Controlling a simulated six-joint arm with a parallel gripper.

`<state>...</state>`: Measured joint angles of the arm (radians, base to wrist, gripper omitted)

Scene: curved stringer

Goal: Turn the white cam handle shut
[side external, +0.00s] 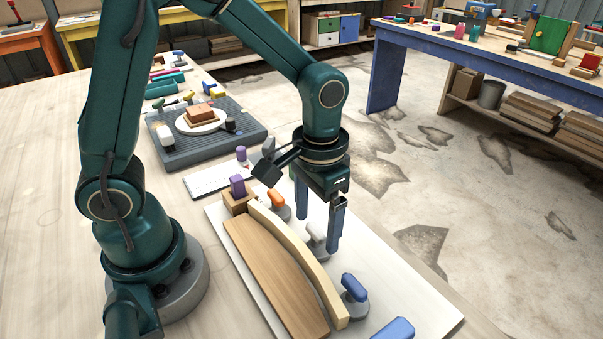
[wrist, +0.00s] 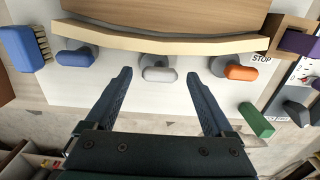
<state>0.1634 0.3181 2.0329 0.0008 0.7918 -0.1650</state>
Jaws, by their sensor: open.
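The white cam handle (wrist: 160,74) sits on a grey round cam beside the middle of the pale curved strip (wrist: 190,46). Its long side runs roughly along the strip in the wrist view. In the wrist view the fingertips of my gripper (wrist: 159,80) lie to either side of the handle, with gaps on both sides. I cannot tell their exact height above it.
An orange cam handle (wrist: 241,72) and a blue one (wrist: 75,57) flank the white one along the strip. A blue brush (wrist: 20,48), a green block (wrist: 256,120) and a purple-topped wooden block (side external: 238,196) are near. The white board (side external: 410,285) has bare room beyond the cams.

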